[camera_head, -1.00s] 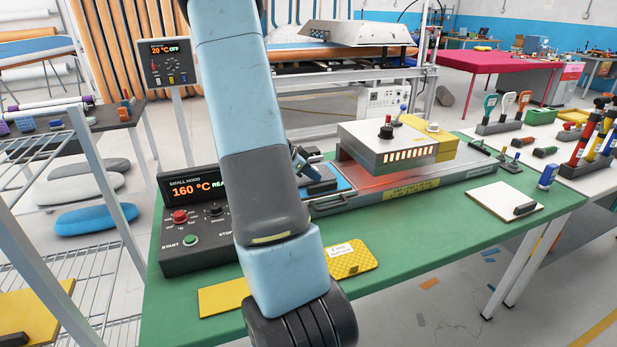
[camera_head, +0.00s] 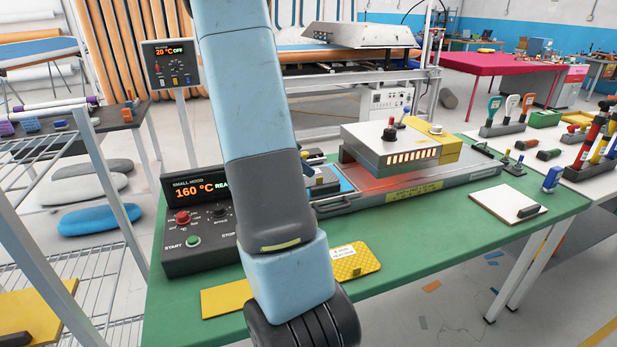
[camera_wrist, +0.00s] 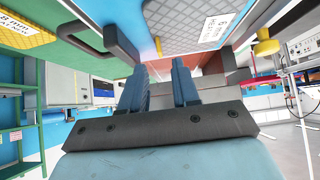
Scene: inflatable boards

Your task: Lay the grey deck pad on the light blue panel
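A grey deck pad (camera_wrist: 185,18) with a diamond texture and a white label is at the top of the wrist view. Light blue of the panel (camera_wrist: 139,33) shows along its edge; I cannot tell whether the pad touches it. In the head view, a strip of the light blue panel (camera_head: 342,179) shows on the press bed beside my arm, which hides most of that area. My gripper (camera_wrist: 159,72) has two blue fingers standing apart with nothing seen between them. The fingers appear clear of the pad. In the head view my arm largely hides the gripper.
The hood (camera_head: 392,148) glows over the bed on the green table (camera_head: 420,225). A control box (camera_head: 200,235) reads 160 °C. A yellow pad (camera_head: 355,262) lies in front, and a white board (camera_head: 508,203) lies right. The bed has a dark handle (camera_wrist: 105,40).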

